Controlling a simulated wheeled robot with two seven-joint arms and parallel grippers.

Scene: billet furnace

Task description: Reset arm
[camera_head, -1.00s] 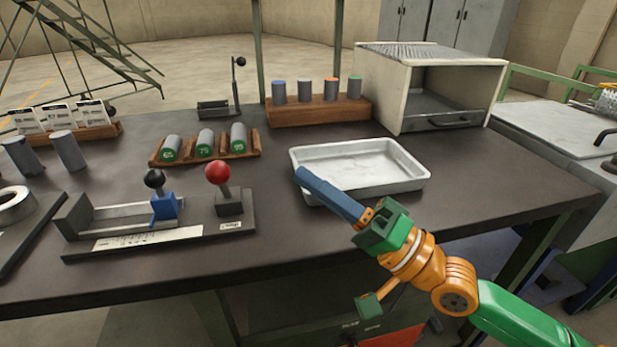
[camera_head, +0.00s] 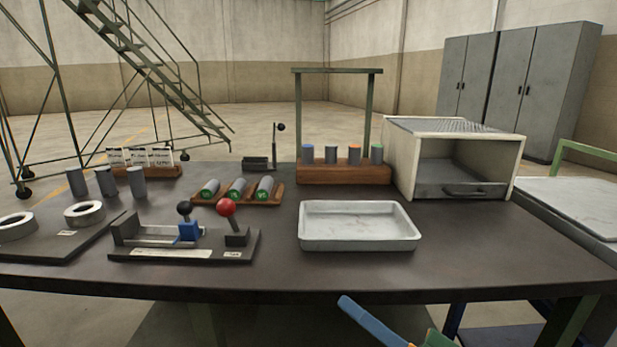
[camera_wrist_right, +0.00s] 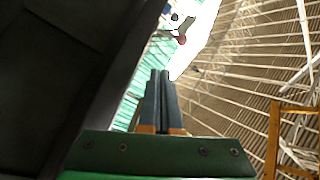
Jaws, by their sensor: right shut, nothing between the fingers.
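My right gripper (camera_head: 372,322) shows at the bottom of the head view, low in front of the table's front edge. Only its blue fingers and a bit of the green body are in the picture. In the right wrist view its two dark fingers (camera_wrist_right: 161,100) lie together, shut with nothing between them. My left gripper is in neither view. The table (camera_head: 270,273) stands in front of me, with a white tray (camera_head: 360,244) on it that is apart from my gripper.
An open-fronted furnace box (camera_head: 404,160) stands at the back right. A wooden block (camera_head: 345,174) holds several upright billets. A lever fixture (camera_head: 180,254) with red and black knobs, a rack of lying billets (camera_head: 237,190) and rings (camera_head: 85,212) fill the left. The table's right front is clear.

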